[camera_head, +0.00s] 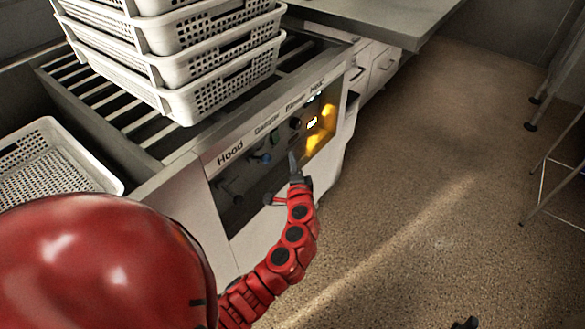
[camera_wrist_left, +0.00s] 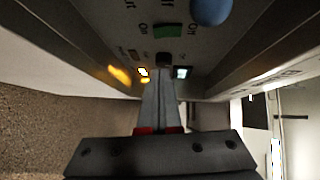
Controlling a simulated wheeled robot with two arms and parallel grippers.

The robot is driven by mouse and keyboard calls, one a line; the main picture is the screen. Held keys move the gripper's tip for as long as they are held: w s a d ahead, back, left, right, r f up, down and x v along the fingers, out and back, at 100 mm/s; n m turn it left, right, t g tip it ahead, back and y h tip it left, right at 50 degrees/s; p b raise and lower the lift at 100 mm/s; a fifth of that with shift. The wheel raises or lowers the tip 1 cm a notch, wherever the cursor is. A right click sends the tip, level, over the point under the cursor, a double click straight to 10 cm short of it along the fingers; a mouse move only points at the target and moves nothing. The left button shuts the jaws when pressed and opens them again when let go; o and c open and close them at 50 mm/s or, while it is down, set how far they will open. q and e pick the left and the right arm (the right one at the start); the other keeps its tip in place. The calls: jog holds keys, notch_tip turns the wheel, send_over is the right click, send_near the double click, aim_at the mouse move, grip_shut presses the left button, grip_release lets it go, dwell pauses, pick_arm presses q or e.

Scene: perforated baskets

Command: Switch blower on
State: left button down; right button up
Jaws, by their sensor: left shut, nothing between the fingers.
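The control panel (camera_head: 240,185) is on the front of a metal machine, under the labels Hood, Damper, Blower and HVAC. A dark knob (camera_head: 295,122) sits under the Blower label. My left gripper (camera_head: 292,157) points up at the panel just below this knob, shut and empty. In the left wrist view, my left fingers (camera_wrist_left: 158,95) are together, with their tips close to a dark knob (camera_wrist_left: 163,60). Whether they touch it I cannot tell. A green button (camera_wrist_left: 168,31) and a blue knob (camera_wrist_left: 210,10) lie beyond. Lit yellow and white lights (camera_wrist_left: 143,72) show near the tips.
White perforated baskets (camera_head: 225,87) are stacked on the slatted top (camera_head: 110,90). Another basket (camera_head: 105,180) stands at left. Open floor (camera_head: 430,200) lies to the right, with a metal rack (camera_head: 545,160) beyond. A small dark shape (camera_head: 466,324) at the bottom edge is unclear.

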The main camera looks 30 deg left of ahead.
aim_at(278, 141)
pick_arm(q)
jog(key=w+a, duration=0.1)
jog(key=a, duration=0.1)
jog(key=w+a, duration=0.1)
jog(key=a, duration=0.1)
jog(key=w+a+f, duration=0.1)
jog(key=w+a, duration=0.1)
jog(key=a, duration=0.1)
jog(key=shift+s, duration=0.1)
jog(key=shift+a+f+b, duration=0.1)
jog(key=shift+a+b, duration=0.2)
jog(key=shift+b, duration=0.8)
